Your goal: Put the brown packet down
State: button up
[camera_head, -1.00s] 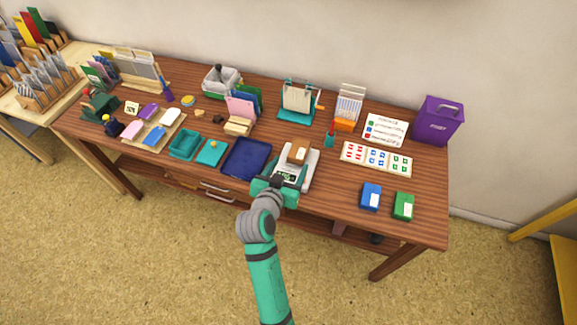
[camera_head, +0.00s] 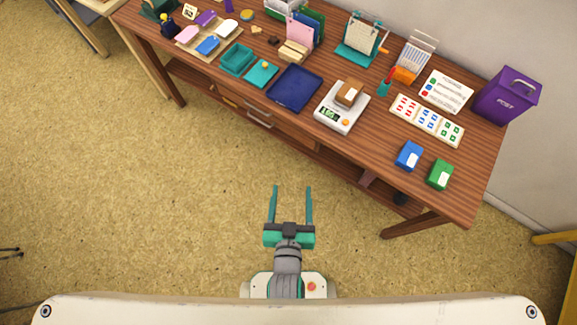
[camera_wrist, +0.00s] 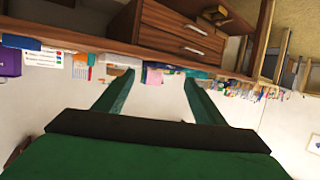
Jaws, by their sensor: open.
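The brown packet (camera_head: 349,92) rests on top of a white scale (camera_head: 341,112) with a small green display, on the wooden table. My gripper (camera_head: 291,188) is open and empty. It is away from the table, over the floor in front of it, well apart from the packet. In the wrist view the two teal fingers (camera_wrist: 158,98) are spread wide with nothing between them.
A dark blue tray (camera_head: 294,88) lies left of the scale. A blue box (camera_head: 408,155) and a green box (camera_head: 440,175) stand to its right. A purple bin (camera_head: 507,95) is at the far right. The floor (camera_head: 150,200) before the table is clear.

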jog(key=s+r+t, duration=0.1)
jog(key=s+r, duration=0.5)
jog(key=s, duration=0.5)
jog(key=shift+a+y, duration=0.4)
jog(key=shift+s, duration=0.1)
dwell(0.6)
dwell(1.6)
